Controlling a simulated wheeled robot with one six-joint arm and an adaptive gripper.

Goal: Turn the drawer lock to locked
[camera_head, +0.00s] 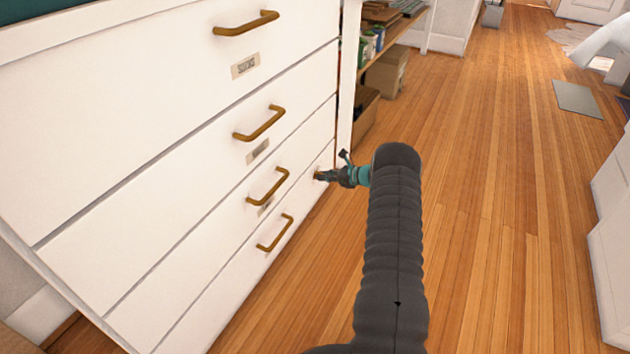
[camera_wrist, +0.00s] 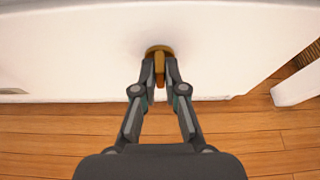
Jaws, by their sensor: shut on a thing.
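The drawer lock (camera_wrist: 158,52) is a small brass knob with a raised tab on the white drawer front, seen at the top middle of the wrist view. My gripper (camera_wrist: 159,75) is shut on the tab of the lock, with one finger on each side. The tab appears upright in the wrist view. In the head view my gripper (camera_head: 322,175) is at the right end of a lower drawer of the white chest (camera_head: 130,130), and the lock is mostly hidden behind the fingers. Which way counts as locked cannot be told.
Several brass drawer handles (camera_head: 268,187) lie to the left of my gripper. An open shelf with boxes (camera_head: 383,77) stands behind the chest. The wooden floor (camera_head: 490,200) to the right is clear, with a grey mat (camera_head: 577,98) further back.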

